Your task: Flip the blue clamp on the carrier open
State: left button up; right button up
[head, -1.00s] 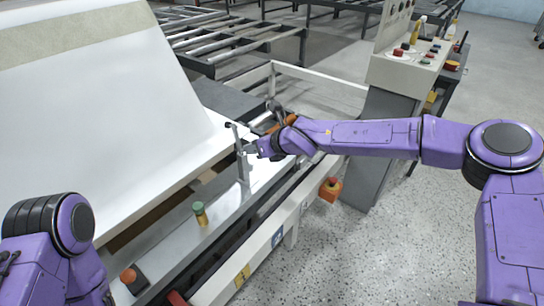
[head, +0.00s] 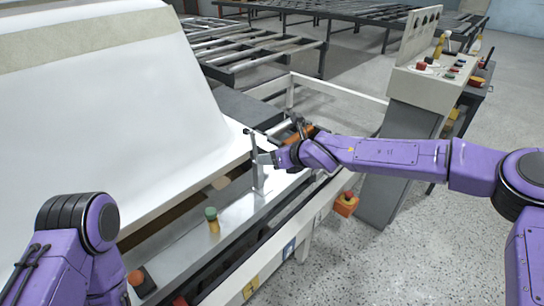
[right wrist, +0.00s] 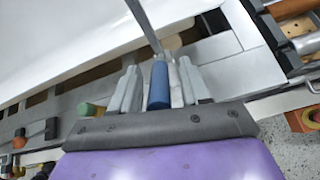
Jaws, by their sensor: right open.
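The blue clamp (right wrist: 158,86) shows in the right wrist view as a blue rounded handle with a thin grey bar beyond it. My right gripper (right wrist: 157,68) is open, with one grey finger on each side of the blue handle. I cannot tell whether either finger touches it. In the head view my right gripper (head: 268,158) is beside a grey metal upright (head: 257,172) on the carrier (head: 190,248). The blue part is hidden there. My left arm shows at the lower left, but its gripper is out of view.
A large white shell (head: 110,120) leans over the carrier's left side. A green-topped knob (head: 212,220) and an orange-red button (head: 136,277) stand on the carrier. A control console (head: 425,85) stands at the back right. Speckled floor lies open at the right.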

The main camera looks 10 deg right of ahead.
jog(key=p+v, duration=0.1)
jog(key=v, duration=0.9)
jog(key=shift+d, duration=0.15)
jog(key=shift+s+r, duration=0.1)
jog(key=shift+s, duration=0.05)
jog(key=s+d+f+n+g+h+p, duration=0.1)
jog(key=s+d+f+n+h, duration=0.2)
jog(key=f, duration=0.4)
jog(key=s+f+n+g+h+p, duration=0.1)
jog(key=s+f+n+h, duration=0.1)
jog(key=s+f+n, duration=0.3)
jog(key=s+d+f+n+g+h+p, duration=0.1)
jog(key=s+d+f+n+h, duration=0.15)
jog(key=f, duration=0.55)
jog(key=s+d+f+n+g+h+p, duration=0.1)
jog(key=s+d+n, duration=0.3)
jog(key=s, duration=0.4)
jog(key=s+d+f+n+h+p, duration=0.1)
jog(key=s+d+f+n+p, duration=0.2)
jog(key=s, duration=0.6)
jog(key=s+d+f+n+g+h+p, duration=0.1)
jog(key=s+d+f+n+p, duration=0.1)
jog(key=s+d+n, duration=0.3)
jog(key=s+d+f, duration=0.1)
jog(key=s, duration=0.3)
jog(key=shift+f+n+g, duration=0.2)
jog(key=shift+n+g, duration=0.1)
jog(key=shift+n, duration=0.05)
